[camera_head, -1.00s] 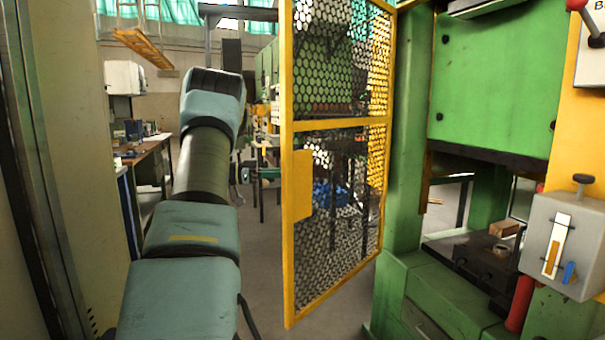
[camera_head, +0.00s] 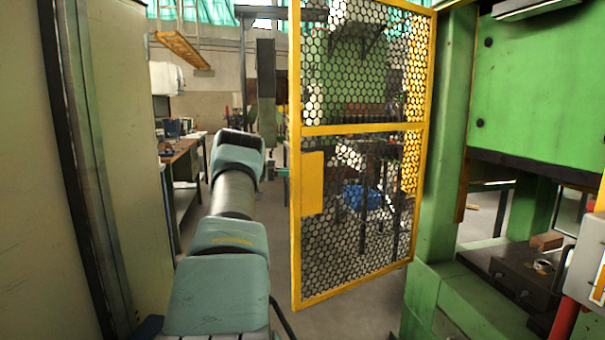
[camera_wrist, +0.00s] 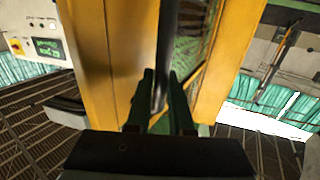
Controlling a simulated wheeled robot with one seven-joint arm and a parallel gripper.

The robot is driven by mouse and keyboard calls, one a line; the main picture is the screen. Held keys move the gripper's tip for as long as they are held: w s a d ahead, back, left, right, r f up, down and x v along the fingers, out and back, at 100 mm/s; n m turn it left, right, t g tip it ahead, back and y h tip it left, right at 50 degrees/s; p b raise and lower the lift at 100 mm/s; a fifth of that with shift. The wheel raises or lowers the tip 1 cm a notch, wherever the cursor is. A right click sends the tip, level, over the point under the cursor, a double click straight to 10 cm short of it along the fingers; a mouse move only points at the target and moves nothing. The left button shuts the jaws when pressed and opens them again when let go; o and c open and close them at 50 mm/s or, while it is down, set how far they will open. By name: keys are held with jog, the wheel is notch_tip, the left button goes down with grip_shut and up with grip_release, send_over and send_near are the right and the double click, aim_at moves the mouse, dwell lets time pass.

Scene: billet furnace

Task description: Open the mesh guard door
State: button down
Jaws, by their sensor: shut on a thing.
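The mesh guard door (camera_head: 313,187) has a yellow frame with dark hexagonal mesh and stands swung out from the green machine, its free edge on the left and its right edge by the machine's post. In the wrist view its yellow frame (camera_wrist: 130,50) fills the middle. A dark upright handle bar (camera_wrist: 166,40) runs down between the fingers of my gripper (camera_wrist: 161,108), which is shut on it. In the head view the handle and the gripper's jaws are hidden or too small to make out; my arm reaches forward left of the door.
The green press (camera_head: 520,100) stands right of the door, with a low green bed (camera_head: 450,290) in front. A beige cabinet wall (camera_head: 110,170) is close on the left. A workbench (camera_head: 182,150) stands further back left. Open floor shows below the door.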

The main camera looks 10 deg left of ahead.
jog(key=shift+w+r, duration=0.1)
jog(key=c, duration=0.8)
grip_release()
